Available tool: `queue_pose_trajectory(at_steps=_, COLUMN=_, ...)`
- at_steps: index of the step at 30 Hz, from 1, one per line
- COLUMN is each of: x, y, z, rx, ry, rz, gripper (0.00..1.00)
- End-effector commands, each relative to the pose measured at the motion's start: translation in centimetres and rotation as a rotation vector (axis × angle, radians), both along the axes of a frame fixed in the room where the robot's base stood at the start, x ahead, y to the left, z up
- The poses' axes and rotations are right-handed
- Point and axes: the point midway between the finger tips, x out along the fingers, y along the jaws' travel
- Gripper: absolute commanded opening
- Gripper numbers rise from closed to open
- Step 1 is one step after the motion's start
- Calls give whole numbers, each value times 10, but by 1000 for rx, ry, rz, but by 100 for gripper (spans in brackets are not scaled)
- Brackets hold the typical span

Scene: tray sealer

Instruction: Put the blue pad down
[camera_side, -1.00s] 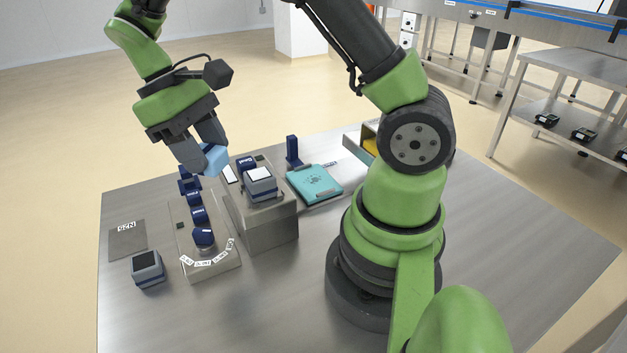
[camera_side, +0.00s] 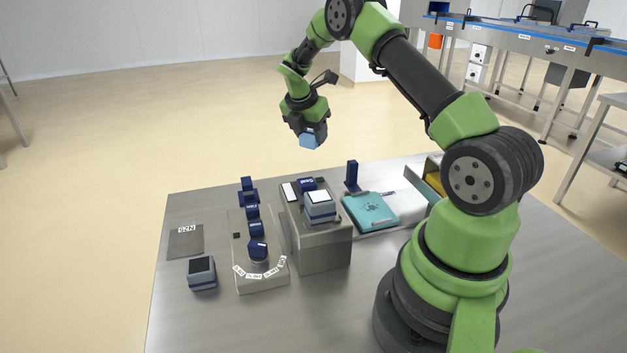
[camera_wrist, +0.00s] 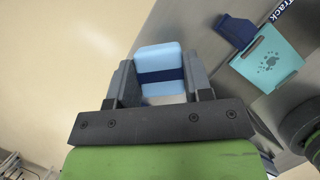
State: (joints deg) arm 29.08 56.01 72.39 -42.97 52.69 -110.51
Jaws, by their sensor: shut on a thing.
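The blue pad (camera_wrist: 160,62) is light blue with a dark blue band across it. My gripper (camera_wrist: 158,88) is shut on it, with one finger on each side in the wrist view. In the side view the pad (camera_side: 309,141) hangs below my gripper (camera_side: 307,138), in the air above and behind the table's far edge. Part of the pad is hidden by the gripper.
The front left tabletop is clear.

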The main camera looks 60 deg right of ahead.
Motion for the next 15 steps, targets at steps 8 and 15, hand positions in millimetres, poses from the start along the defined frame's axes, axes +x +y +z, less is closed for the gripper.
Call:
queue_pose_trajectory(at_steps=8, x=-1, y=-8, z=-39, rx=3, ry=4, rz=55, gripper=24)
queue_pose_trajectory(at_steps=15, x=0, y=-8, z=-67, rx=2, ry=1, rz=54, gripper=24)
